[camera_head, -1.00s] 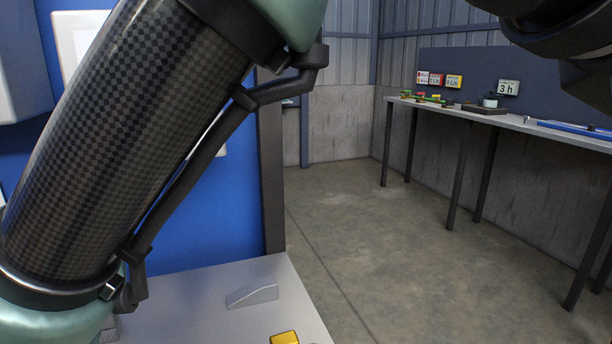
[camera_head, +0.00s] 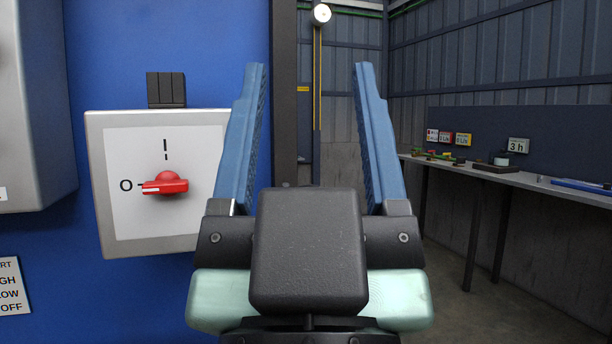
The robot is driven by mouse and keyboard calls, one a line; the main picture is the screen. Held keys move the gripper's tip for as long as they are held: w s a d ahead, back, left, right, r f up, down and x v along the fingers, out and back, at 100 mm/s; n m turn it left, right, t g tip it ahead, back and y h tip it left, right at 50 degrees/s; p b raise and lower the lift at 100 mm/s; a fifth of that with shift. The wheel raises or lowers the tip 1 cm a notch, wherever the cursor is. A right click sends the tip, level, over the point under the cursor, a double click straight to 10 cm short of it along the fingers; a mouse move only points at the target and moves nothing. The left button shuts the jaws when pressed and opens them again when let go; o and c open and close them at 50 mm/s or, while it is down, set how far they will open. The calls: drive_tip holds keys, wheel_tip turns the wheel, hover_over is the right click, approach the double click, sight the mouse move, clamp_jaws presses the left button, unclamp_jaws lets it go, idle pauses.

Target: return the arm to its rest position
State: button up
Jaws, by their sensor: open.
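My gripper (camera_head: 308,140) stands upright in the middle of the head view, close to the camera. Its two blue fingers are wide apart with nothing between them. Its dark body and pale green sides fill the lower middle. The left finger overlaps the right edge of a switch box in the picture; I cannot tell how far apart they are in depth.
A grey switch box with a red knob (camera_head: 165,184) hangs on the blue panel (camera_head: 225,45) at left; the knob points to O. A grey cabinet (camera_head: 28,120) is at far left. A long bench (camera_head: 520,177) with small items runs along the right wall. Floor shows at lower right.

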wheel_tip(320, 180, up, 32)
drive_tip(key=p, duration=2.9)
drive_tip(key=shift+f+p, duration=0.2)
drive_tip(key=shift+p, duration=0.1)
drive_tip(key=shift+a, duration=0.1)
